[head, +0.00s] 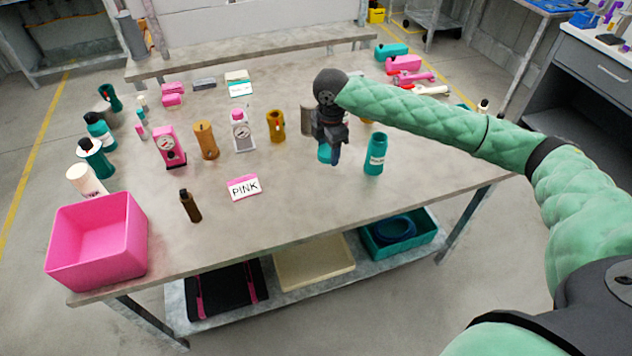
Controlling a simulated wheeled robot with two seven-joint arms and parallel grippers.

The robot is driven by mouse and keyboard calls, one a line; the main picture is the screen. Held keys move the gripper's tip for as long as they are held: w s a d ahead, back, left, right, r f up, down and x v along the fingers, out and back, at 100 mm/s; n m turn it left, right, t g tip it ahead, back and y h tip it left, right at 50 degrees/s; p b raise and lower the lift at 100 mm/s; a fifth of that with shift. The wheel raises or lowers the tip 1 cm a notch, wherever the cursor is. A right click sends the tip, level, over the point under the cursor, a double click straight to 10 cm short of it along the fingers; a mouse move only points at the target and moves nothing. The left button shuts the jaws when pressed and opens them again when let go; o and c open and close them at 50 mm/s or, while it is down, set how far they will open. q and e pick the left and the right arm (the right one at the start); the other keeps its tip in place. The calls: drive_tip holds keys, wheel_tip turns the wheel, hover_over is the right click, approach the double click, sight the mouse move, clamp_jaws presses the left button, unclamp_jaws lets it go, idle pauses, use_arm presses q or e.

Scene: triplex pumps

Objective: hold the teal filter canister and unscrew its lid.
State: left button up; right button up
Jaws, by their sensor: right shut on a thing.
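A teal filter canister (375,158) with a white label stands upright on the table, just right of my right gripper. I cannot tell whether a lid is on its top. My right gripper (334,157) points down over the table, left of the canister and apart from it. It is shut on a small teal thing (324,153), mostly hidden behind the dark fingers. I cannot tell whether this is a lid. My left gripper is not in view.
A pink bin (97,240) stands at the table's front left corner, with a brown bottle (190,206) and a PINK card (244,187) to its right. Gauges and orange cylinders stand mid-table. Several bottles line the left edge. The front right of the table (400,200) is clear.

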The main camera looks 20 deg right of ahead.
drive_tip(key=n, duration=0.2)
drive_tip(key=d+n+p, duration=0.1)
drive_tip(key=n, duration=0.2)
drive_tip(key=d+n+p, duration=0.1)
drive_tip(key=n, duration=0.1)
drive_tip(key=shift+d+f+n, duration=0.15)
drive_tip(key=shift+n, duration=0.25)
drive_tip(key=shift+d+f+n, duration=0.1)
drive_tip(key=shift+n, duration=0.3)
drive_tip(key=p, duration=0.2)
hover_over(335, 181)
drive_tip(key=f, duration=0.6)
drive_tip(key=shift+w+f, duration=0.1)
drive_tip(key=shift+w, duration=0.15)
drive_tip(key=shift+f+p, duration=0.75)
drive_tip(key=shift+f, duration=1.1)
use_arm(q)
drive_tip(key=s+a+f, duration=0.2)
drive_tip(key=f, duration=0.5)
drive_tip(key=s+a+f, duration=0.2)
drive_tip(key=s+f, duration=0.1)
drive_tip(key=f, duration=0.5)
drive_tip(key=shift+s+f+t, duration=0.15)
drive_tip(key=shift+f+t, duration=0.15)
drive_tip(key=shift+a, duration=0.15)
use_arm(e)
drive_tip(key=shift+s+f, duration=0.15)
drive_tip(key=shift+f, duration=0.25)
